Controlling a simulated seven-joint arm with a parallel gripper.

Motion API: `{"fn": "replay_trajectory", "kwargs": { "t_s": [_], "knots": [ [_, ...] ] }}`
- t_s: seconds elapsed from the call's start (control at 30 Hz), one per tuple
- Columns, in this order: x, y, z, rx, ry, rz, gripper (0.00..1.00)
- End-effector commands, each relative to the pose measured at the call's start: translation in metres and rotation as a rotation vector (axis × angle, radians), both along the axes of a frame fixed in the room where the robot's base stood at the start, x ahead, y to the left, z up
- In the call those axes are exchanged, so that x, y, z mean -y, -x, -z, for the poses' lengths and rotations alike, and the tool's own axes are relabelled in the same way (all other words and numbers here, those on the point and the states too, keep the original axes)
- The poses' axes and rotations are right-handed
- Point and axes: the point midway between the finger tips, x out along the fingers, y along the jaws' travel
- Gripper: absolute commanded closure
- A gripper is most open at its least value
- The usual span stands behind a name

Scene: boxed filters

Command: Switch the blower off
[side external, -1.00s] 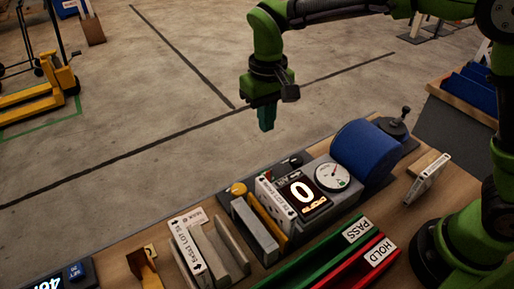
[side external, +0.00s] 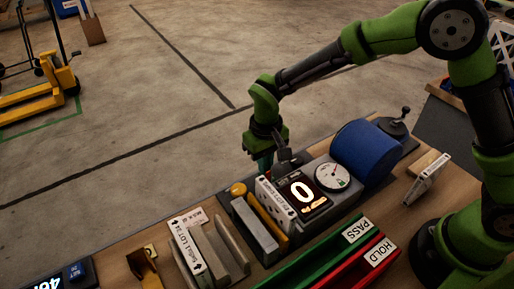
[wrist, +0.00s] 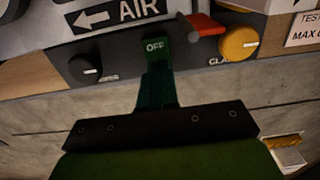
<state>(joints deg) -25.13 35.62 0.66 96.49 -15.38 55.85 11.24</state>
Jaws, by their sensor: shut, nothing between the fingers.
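The blower, a blue drum (side external: 365,150), sits at the back right of the test unit on the bench. In the side view my gripper (side external: 265,165) is low behind the unit, its fingertips partly hidden by it. In the wrist view my gripper (wrist: 155,68) is shut and empty, its green fingers pointing at the control panel. An OFF marking (wrist: 155,46) shows right at the fingertips; I cannot tell whether they touch it.
A yellow knob (wrist: 238,43) is right of the fingers and a black knob (wrist: 88,68) left. The display (side external: 303,194) reads 0, with a dial gauge (side external: 332,176) beside it. Green PASS (side external: 325,250) and red HOLD (side external: 365,265) trays lie in front.

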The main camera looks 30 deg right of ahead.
Motion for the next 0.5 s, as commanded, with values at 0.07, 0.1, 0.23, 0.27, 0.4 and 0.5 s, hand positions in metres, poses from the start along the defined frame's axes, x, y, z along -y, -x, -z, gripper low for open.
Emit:
{"fn": "replay_trajectory", "kwargs": {
  "t_s": [0.07, 0.1, 0.23, 0.27, 0.4, 0.5],
  "knots": [
    [0.0001, 0.0001, 0.0035, -0.001, 0.000, 0.000, 1.00],
    [0.0001, 0.0001, 0.0042, -0.001, 0.000, 0.000, 1.00],
    [0.0000, 0.0000, 0.0044, 0.000, 0.000, 0.000, 1.00],
    [0.0000, 0.0000, 0.0043, 0.000, 0.000, 0.000, 1.00],
    [0.0000, -0.0002, 0.0046, 0.000, 0.000, -0.001, 1.00],
    [0.0000, -0.0020, 0.0089, 0.000, 0.000, 0.000, 1.00]
  ]
}}
